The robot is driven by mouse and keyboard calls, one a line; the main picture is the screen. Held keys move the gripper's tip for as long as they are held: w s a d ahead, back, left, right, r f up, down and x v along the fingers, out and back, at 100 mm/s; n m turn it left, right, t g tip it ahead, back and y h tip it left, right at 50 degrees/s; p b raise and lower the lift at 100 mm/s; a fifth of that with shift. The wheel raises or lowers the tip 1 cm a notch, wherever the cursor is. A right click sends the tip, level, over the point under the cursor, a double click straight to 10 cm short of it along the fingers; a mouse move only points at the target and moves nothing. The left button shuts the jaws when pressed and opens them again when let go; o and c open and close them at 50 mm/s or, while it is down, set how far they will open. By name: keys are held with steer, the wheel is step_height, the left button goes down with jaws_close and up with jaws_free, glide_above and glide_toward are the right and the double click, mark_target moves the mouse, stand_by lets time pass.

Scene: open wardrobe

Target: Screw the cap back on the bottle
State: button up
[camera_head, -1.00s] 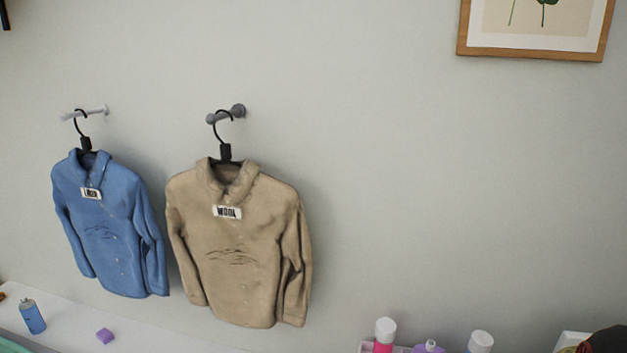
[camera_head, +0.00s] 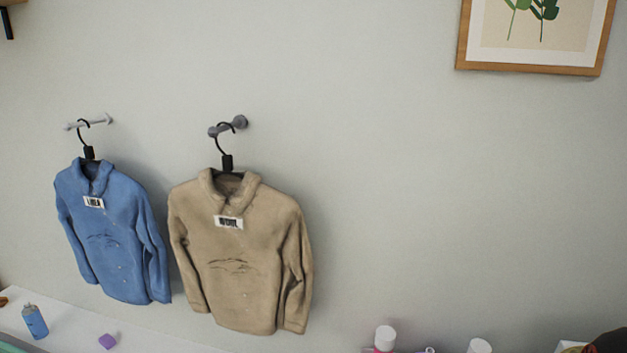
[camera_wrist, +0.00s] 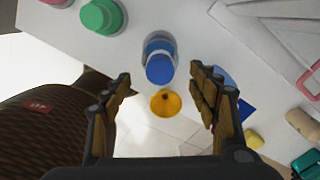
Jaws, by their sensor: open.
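In the wrist view, a blue-topped bottle (camera_wrist: 160,68) stands on the white surface, seen from above, ahead of and between my fingers. My gripper (camera_wrist: 162,78) is open, with its yellow-brown fingers apart and nothing held between them. A green-topped bottle or container (camera_wrist: 101,15) is at the upper left of the wrist view. In the head view, a blue bottle (camera_head: 35,322) with a greyish top stands at the lower left. I cannot tell which bottle lacks a cap, and no loose cap is clearly recognisable. My gripper does not show in the head view.
A round yellow-orange thing (camera_wrist: 165,103) lies near the table edge. A blue flat piece (camera_wrist: 243,106), a tan cylinder (camera_wrist: 302,123) and a teal object (camera_wrist: 307,163) are at the right. In the head view, blue (camera_head: 110,235) and beige shirts (camera_head: 240,260) hang on the wall.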

steer(key=shift+r+p, duration=1.25)
steer(key=shift+r, duration=0.85)
steer(key=shift+s+a+n, duration=0.2)
steer(key=shift+s+n, duration=0.05)
steer(key=shift+n, duration=0.95)
steer(key=s+a+r+n+t+b, duration=0.2)
steer(key=s+a+r+n+b, duration=0.1)
steer(key=a+r+n+b, duration=0.5)
steer(key=s+a+r+n+t+b, duration=0.3)
steer(key=a+r+n+b, duration=0.6)
steer(key=a+n, duration=0.5)
steer(key=s+r+n, duration=0.1)
steer(key=n, duration=0.6)
steer(key=shift+a+r+t, duration=0.3)
steer(key=shift+r, duration=0.1)
